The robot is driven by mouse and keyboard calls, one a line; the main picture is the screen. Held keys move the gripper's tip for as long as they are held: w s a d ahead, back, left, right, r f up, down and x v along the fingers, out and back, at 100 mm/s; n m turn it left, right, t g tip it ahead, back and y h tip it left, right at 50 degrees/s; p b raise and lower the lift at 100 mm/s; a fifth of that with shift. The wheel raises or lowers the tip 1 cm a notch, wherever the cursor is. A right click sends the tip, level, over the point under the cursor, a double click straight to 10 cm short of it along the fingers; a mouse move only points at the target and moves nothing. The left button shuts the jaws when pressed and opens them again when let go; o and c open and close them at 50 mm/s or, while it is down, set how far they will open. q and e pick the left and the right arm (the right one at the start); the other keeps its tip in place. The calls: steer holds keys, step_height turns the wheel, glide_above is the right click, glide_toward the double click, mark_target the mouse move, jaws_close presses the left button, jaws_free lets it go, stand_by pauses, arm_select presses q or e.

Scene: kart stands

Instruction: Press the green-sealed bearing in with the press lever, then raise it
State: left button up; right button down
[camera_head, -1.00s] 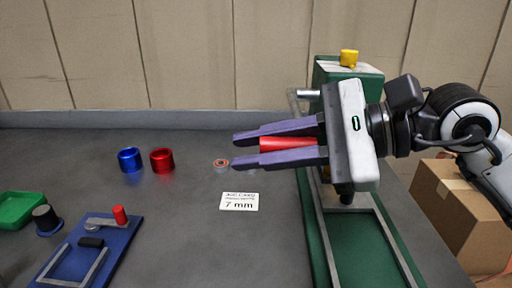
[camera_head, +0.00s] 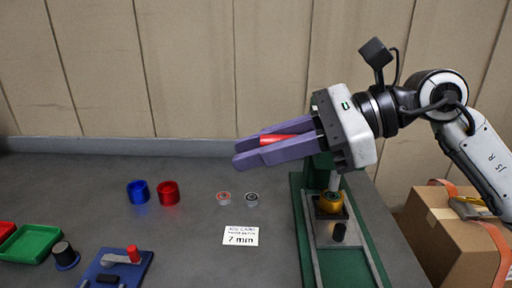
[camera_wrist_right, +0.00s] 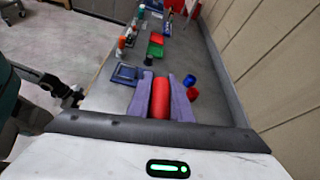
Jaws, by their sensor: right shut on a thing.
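My right gripper (camera_head: 238,152) is shut on the red grip (camera_head: 283,139) of the press lever, in the air above the bench; the grip also shows between the fingers in the right wrist view (camera_wrist_right: 160,98). The press stands on a green base (camera_head: 378,262), its upper part largely hidden behind my gripper. A gold-yellow housing (camera_head: 331,203) sits on the press bed under the ram (camera_head: 335,181). A greenish ring seems to show in its top; how deep it sits I cannot tell. My left gripper is not in view.
A red-sealed bearing (camera_head: 223,198) and a dark-sealed one (camera_head: 251,199) lie beside the 7 mm card (camera_head: 251,236). Blue (camera_head: 138,192) and red (camera_head: 168,193) rings, a blue fixture (camera_head: 128,267) and a green tray (camera_head: 32,243) stand left. A cardboard box (camera_head: 435,225) is at right.

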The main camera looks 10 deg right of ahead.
steer(key=shift+w+d+r, duration=0.1)
steer(key=shift+w, duration=0.05)
steer(key=c, duration=1.6)
jaws_free()
steer(key=b+v, duration=0.2)
steer(key=v, duration=0.7)
steer(key=shift+d, duration=0.1)
steer(key=shift+s+d+r, duration=0.25)
steer(key=shift+s+d, duration=0.05)
steer(key=shift+d, duration=0.15)
